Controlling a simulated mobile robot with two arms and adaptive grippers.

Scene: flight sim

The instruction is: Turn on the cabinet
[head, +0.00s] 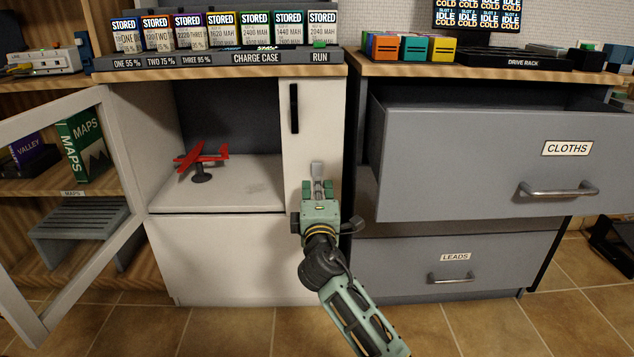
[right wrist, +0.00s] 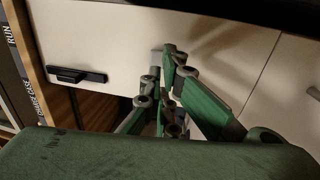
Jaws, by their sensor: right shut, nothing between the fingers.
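The white cabinet (head: 215,255) stands at centre left, its framed door (head: 120,150) swung open to the left. A red model plane (head: 202,158) on a dark stand is inside. To the right of the opening is a narrow white panel (head: 318,130) with a black vertical handle (head: 294,108); the handle also shows in the right wrist view (right wrist: 76,75). My right gripper (head: 317,170) is shut and empty in front of this panel, below the handle. Its fingertips also show in the right wrist view (right wrist: 168,58); I cannot tell whether they touch the panel. My left gripper is out of view.
A charge case (head: 256,58) with several boxes marked STORED lies on top, a green piece (head: 320,44) above its RUN label. The CLOTHS drawer (head: 480,160) at right juts out, open. The LEADS drawer (head: 455,265) below is shut. Floor in front is clear.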

